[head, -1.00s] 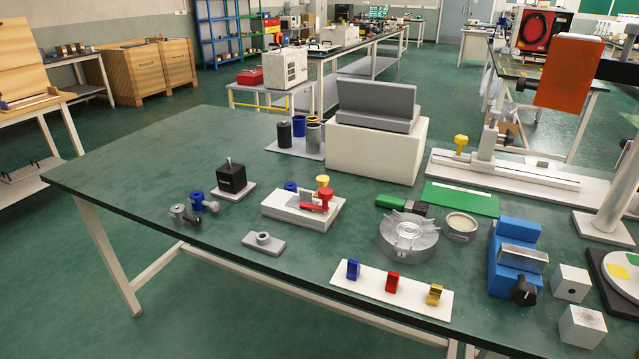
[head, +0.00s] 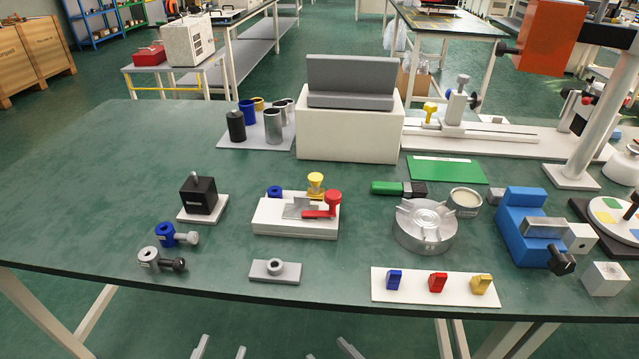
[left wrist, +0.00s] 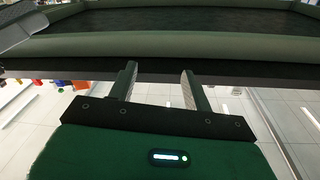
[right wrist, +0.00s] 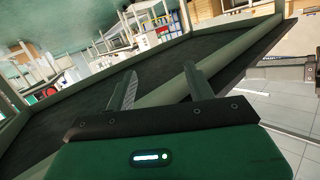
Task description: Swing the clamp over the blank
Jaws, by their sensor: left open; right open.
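The white fixture block (head: 285,228) stands near the middle of the table in the head view. A thin grey metal plate, apparently the blank (head: 298,206), lies on its top. The red clamp (head: 320,213) is at the right end of the block, with an upright knob, its arm pointing left. Its tip is by the plate's front right part; I cannot tell whether they overlap. A yellow knob (head: 316,182) stands behind it. My left gripper (head: 221,350) and right gripper (head: 331,351) show only fingertips at the bottom edge, open and empty, clear of the table's front edge.
A grey plate with a boss (head: 274,271) lies in front of the fixture. Blue and grey collars with bolts (head: 170,236) and a black block (head: 198,195) lie left. A round metal chuck (head: 425,228) and a white strip with coloured pieces (head: 415,289) lie right. The table's left is clear.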

